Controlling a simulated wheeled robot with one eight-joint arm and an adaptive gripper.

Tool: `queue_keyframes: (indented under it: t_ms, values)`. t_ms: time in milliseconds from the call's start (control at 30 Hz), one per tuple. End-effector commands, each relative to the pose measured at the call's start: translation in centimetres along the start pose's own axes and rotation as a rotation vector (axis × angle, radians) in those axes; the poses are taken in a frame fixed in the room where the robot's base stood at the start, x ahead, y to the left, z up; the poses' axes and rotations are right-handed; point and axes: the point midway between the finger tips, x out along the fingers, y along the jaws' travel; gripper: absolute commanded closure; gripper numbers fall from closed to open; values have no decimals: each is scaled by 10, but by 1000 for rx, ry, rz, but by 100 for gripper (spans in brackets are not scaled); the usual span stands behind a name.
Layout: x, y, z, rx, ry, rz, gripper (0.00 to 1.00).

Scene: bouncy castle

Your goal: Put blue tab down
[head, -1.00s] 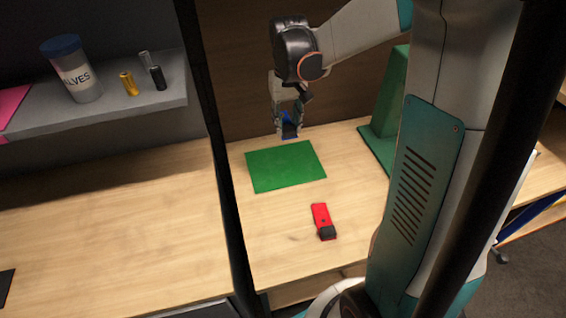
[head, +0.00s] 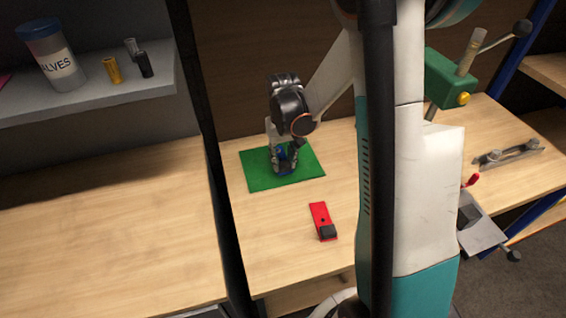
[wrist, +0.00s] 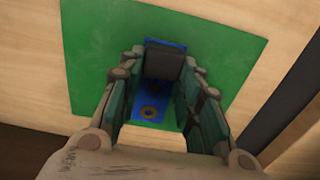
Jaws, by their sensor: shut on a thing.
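The blue tab (wrist: 149,108) is a flat blue piece with a dark block at one end and round holes in its face. My gripper (wrist: 155,98) is shut on the blue tab, with a finger on each side of it in the wrist view. In the head view my gripper (head: 284,168) is low over the green mat (head: 311,168), and only a little blue shows between the fingers. I cannot tell whether the tab touches the mat.
A red tab (head: 321,216) with a dark end lies on the wooden bench in front of the mat. A grey shelf (head: 100,97) at the left holds a labelled jar (head: 54,62) and small cylinders. A green machine (head: 450,80) stands at the right. The bench left of the dark post is clear.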

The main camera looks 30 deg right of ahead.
Motion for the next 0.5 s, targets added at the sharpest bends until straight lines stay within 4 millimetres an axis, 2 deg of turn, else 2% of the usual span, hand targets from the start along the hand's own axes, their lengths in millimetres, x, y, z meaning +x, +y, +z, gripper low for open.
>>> queue_keyframes:
  t_ms: [67,433,467,500]
  values:
    - [8,0,0,0,0,0,95]
    - [11,0,0,0,0,0,95]
    - [10,0,0,0,0,0,61]
    - [10,0,0,0,0,0,52]
